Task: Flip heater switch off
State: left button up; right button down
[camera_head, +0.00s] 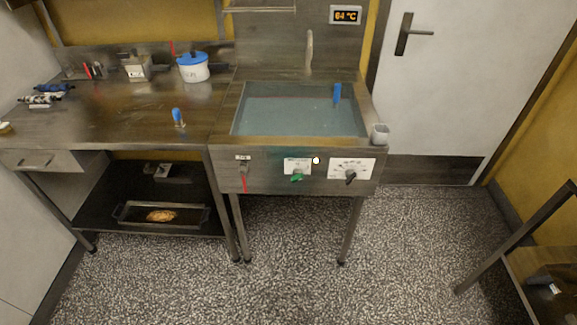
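The front panel (265,180) of the steel water basin carries three controls. On the left is a small fitting with a red lever (243,182) hanging down under a small label. In the middle is a green knob (297,177) below a white label. On the right is a black knob (350,177) on a white plate. A small round white spot (316,160) shows beside the middle label. The label print is too small to read, so I cannot tell which control is the heater switch or its setting. Neither of my grippers is in view.
The basin (290,117) holds bluish water and a blue-handled item (337,94). A grey cup (380,134) stands at its right corner. A display (346,15) hangs above. A steel counter (130,115) stands left, a rack (525,235) right. The speckled floor in front is clear.

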aim_at(298, 174)
jog(key=i+j, duration=0.2)
jog(key=j, duration=0.15)
jog(key=i+j, duration=0.15)
jog(key=j, duration=0.15)
jog(key=i+j+z, duration=0.1)
jog(key=j, duration=0.25)
jog(key=i+j, duration=0.45)
jog(key=j, duration=0.2)
